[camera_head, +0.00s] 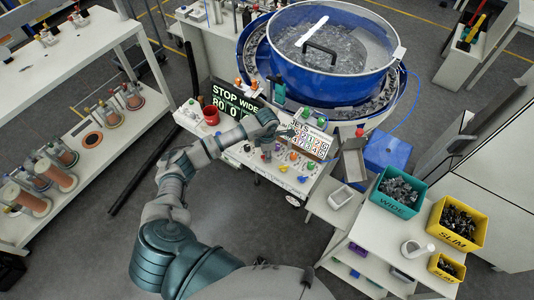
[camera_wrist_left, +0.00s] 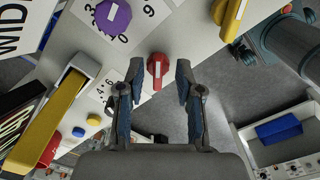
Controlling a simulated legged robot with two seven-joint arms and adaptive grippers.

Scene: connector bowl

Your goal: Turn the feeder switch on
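The control panel (camera_head: 262,160) with several coloured knobs and switches stands in front of the blue bowl feeder. My left gripper (camera_head: 287,132) is over the panel. In the left wrist view its two dark fingers (camera_wrist_left: 159,76) are spread apart. A red knob (camera_wrist_left: 157,72) with a white mark shows between the fingertips; contact is not clear. A purple knob (camera_wrist_left: 113,16) and a yellow knob (camera_wrist_left: 232,18) are farther up. A yellow lever (camera_wrist_left: 45,135) in a pale housing lies at left. I cannot tell which control is the feeder switch. My right gripper is not in view.
The blue bowl feeder (camera_head: 268,58) stands behind the panel. Teal (camera_head: 383,205) and yellow (camera_head: 438,226) parts bins stand at right. Shelves stand far left.

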